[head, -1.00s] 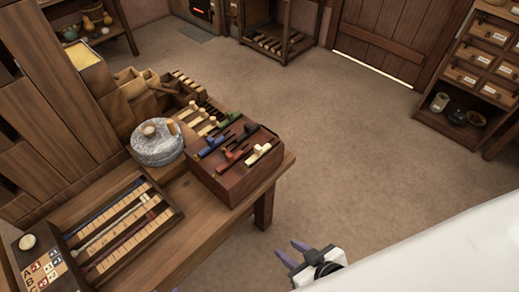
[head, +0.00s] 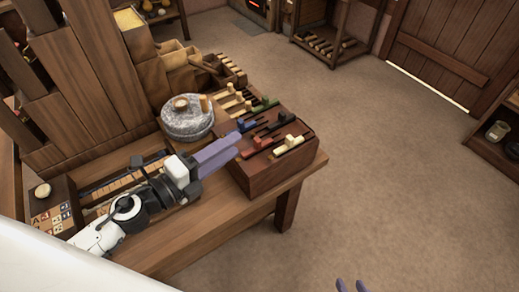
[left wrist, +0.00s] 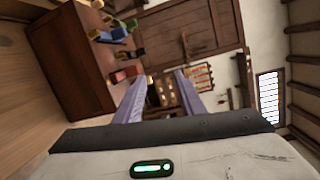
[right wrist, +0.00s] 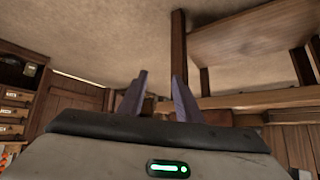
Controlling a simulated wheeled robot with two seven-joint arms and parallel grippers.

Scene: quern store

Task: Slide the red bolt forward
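The red bolt (head: 265,138) lies on top of the dark wooden box (head: 262,178), between the blue bolt (head: 246,124) and the cream bolt (head: 290,142). The green bolt (head: 264,102) is at the far side. My left gripper (head: 236,147) is open and empty, its purple fingertips close to the box's left edge, with the red bolt beyond them.
A grey quern stone (head: 187,118) stands behind my left gripper on the wooden table (head: 215,222). A tray with long strips (head: 100,195) lies under my left arm. The floor (head: 400,190) right of the table is clear.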

